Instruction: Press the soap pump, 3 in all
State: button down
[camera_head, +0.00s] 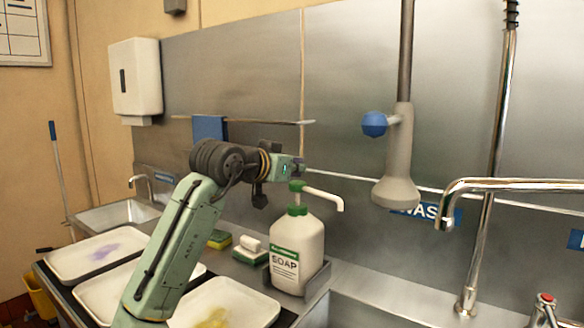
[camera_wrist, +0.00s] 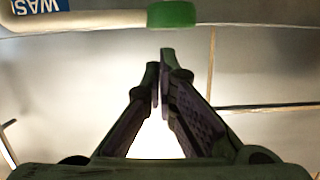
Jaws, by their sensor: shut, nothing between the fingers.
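The soap bottle (camera_head: 297,248) is white with a green-and-white SOAP label and stands upright in a grey holder on the counter. Its pump has a green head (camera_head: 296,186) and a white spout pointing right. My gripper (camera_head: 300,168) is shut and empty, held roughly level just above the pump head; I cannot tell whether it touches. In the wrist view my gripper's fingertips (camera_wrist: 160,62) are together, and the green pump head (camera_wrist: 172,14) shows at the top edge, with the spout (camera_wrist: 95,20) running left. The bottle body is out of that view.
Sponges (camera_head: 250,250) lie left of the bottle. Trays (camera_head: 92,252) cover the counter at left. A hanging grey sprayer (camera_head: 398,165) and a chrome tap (camera_head: 500,186) stand to the right. A steel wall (camera_head: 350,90) is behind.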

jog(key=b+v, duration=0.4)
jog(key=v, duration=0.6)
jog(key=shift+b, duration=0.3)
jog(key=shift+s+r, duration=0.1)
jog(key=shift+r, duration=0.1)
jog(key=shift+a, duration=0.1)
